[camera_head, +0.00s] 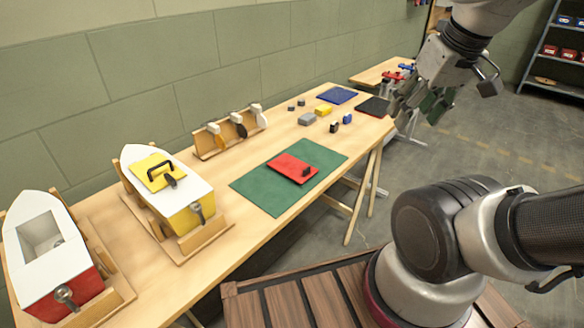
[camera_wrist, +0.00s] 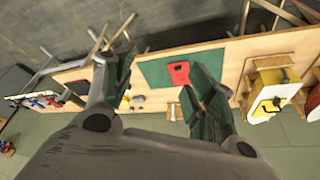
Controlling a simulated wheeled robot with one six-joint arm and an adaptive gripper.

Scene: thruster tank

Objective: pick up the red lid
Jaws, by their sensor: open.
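The red lid (camera_head: 291,169) lies flat on a green mat (camera_head: 258,192) on the workbench, with a small dark handle on top. The lid also shows in the wrist view (camera_wrist: 179,72), on the green mat (camera_wrist: 152,71) beyond my fingers. My gripper (camera_head: 420,110) is raised at the upper right in the head view, away from the lid and off the bench's far right side. In the wrist view my gripper (camera_wrist: 155,90) has its green-padded fingers spread apart with nothing between them.
A red boat (camera_head: 62,262) with an open square hatch and a yellow boat (camera_head: 170,190) with a yellow lid stand in wooden cradles on the left. A rack (camera_head: 228,138), small blocks (camera_head: 308,118), a blue mat (camera_head: 338,95) and a black mat (camera_head: 374,106) lie further back.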

